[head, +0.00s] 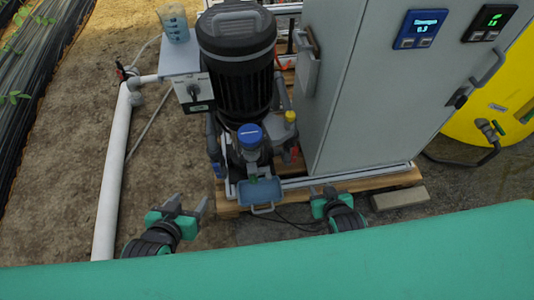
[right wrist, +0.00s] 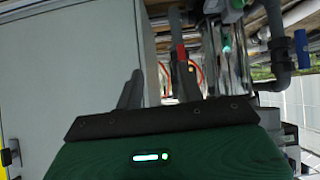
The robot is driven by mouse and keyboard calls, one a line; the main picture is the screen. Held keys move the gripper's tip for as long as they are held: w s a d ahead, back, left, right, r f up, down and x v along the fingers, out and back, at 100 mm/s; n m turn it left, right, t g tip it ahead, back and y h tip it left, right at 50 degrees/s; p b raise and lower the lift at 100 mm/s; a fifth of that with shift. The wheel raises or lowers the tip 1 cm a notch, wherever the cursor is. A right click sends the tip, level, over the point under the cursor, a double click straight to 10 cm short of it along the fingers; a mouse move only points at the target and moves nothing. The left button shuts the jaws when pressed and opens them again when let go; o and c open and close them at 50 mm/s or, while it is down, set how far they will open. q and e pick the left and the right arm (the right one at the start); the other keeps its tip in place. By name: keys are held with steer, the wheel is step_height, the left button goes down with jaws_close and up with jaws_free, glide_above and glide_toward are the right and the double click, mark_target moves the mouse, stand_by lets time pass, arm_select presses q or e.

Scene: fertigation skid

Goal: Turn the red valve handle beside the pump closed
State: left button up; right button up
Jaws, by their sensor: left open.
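A small red part (head: 295,153), which looks like the valve handle, shows low between the black pump (head: 237,80) and the grey cabinet. It is partly hidden and its angle cannot be told. In the right wrist view a red piece (right wrist: 181,51) shows by the tip of one finger; I cannot tell if they touch. My right gripper (head: 321,191) is open at the pallet's front edge, below the red part in the picture; its spread fingers also show in the wrist view (right wrist: 157,66). My left gripper (head: 190,204) is open and empty, left of the pallet.
The grey cabinet (head: 350,90) stands right of the pump on a wooden pallet (head: 400,179). A blue-grey tray (head: 262,191) sits at the pump's front. A white pipe (head: 113,170) with another red-handled valve (head: 122,72) runs at left. Bare ground lies between pipe and pallet.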

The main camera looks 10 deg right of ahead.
steer(key=w+a+f+t, duration=0.2)
steer(key=w+t, duration=0.1)
steer(key=t, duration=0.1)
arm_select(q)
steer(key=w+d+r+t+h, duration=0.1)
steer(key=d+r+t+h, duration=0.35)
steer(key=r+t, duration=0.55)
arm_select(e)
steer(key=t+b, duration=0.2)
steer(key=t, duration=0.2)
glide_toward(295, 153)
steer(key=w, duration=0.4)
steer(key=shift+m, duration=0.3)
steer(key=w+b, duration=0.1)
steer(key=w, duration=0.4)
steer(key=shift+w, duration=0.15)
arm_select(q)
steer(key=a+r+t, duration=0.3)
steer(key=r+t, duration=0.3)
steer(key=r, duration=0.7)
steer(key=shift+s+r+n, duration=0.25)
steer(key=shift+s+n, duration=0.05)
steer(key=shift+s, duration=0.1)
arm_select(e)
steer(key=shift+w, duration=0.7)
jaws_close()
